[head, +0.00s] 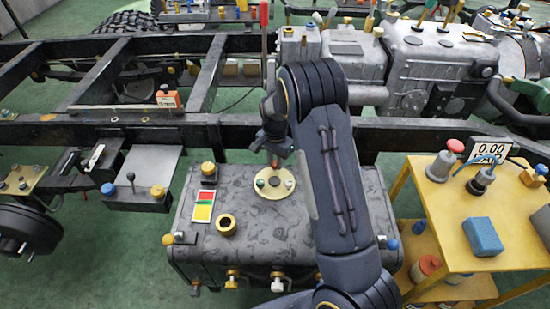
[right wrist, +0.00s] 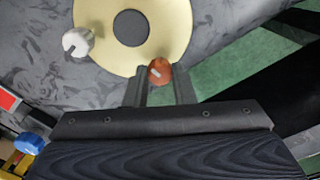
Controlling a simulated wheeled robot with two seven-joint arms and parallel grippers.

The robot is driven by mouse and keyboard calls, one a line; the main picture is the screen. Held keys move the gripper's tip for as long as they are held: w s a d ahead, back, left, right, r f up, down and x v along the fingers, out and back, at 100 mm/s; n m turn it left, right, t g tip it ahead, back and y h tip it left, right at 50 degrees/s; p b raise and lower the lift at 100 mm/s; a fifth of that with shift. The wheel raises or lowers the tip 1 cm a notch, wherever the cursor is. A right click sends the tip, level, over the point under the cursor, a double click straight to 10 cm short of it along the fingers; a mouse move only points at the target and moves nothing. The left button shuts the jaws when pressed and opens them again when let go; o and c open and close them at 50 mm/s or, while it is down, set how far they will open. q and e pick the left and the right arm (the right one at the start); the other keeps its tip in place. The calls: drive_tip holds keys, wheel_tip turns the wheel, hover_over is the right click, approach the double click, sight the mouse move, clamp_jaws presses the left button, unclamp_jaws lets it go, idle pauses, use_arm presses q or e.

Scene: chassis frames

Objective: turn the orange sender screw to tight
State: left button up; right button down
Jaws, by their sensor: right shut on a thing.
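The orange sender screw (right wrist: 160,72) sits at the edge of a round cream sender plate (right wrist: 102,40) with a dark centre. The plate (head: 268,193) lies on top of the grey mottled tank (head: 310,245). My right gripper (head: 275,160) reaches down to the plate's far edge. In the right wrist view its two fingers (right wrist: 161,82) stand on either side of the screw and are shut on it. The screw's head shows between the tips, with a small pale mark. A pale slotted screw (right wrist: 77,42) sits elsewhere on the plate. My left gripper is out of view.
A yellow cart (head: 448,232) at right carries a 0.00 readout (head: 489,150) and a blue block (head: 483,236).

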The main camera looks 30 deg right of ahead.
sight(275, 163)
drive_tip(key=shift+m, duration=0.5)
drive_tip(key=c, duration=1.2)
unclamp_jaws()
drive_tip(key=shift+r+p, duration=0.6)
drive_tip(key=shift+r, duration=3.3)
